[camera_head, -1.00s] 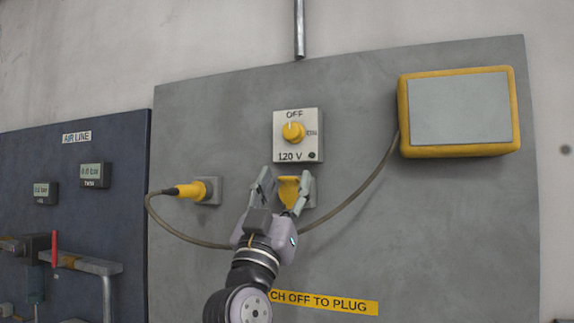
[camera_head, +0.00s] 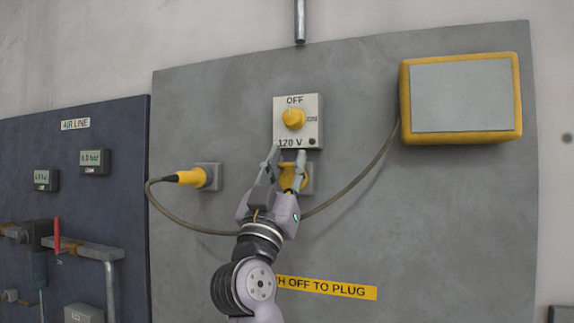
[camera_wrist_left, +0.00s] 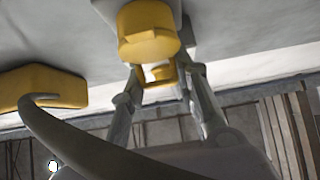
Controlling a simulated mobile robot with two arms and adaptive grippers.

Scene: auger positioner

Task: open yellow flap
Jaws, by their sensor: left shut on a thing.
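The yellow flap (camera_head: 292,178) is on a small grey outlet plate below the switch box on the grey panel. My left gripper (camera_head: 288,154) reaches up from below, its two fingers on either side of the flap, shut on it. My right gripper is not in view.
The switch box (camera_head: 298,122) with a yellow knob, marked OFF, is just above the fingertips. A yellow plug (camera_head: 192,177) sits to the left, its cable (camera_head: 350,190) looping behind my gripper to a yellow-framed box (camera_head: 462,97). The panel at lower right is clear.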

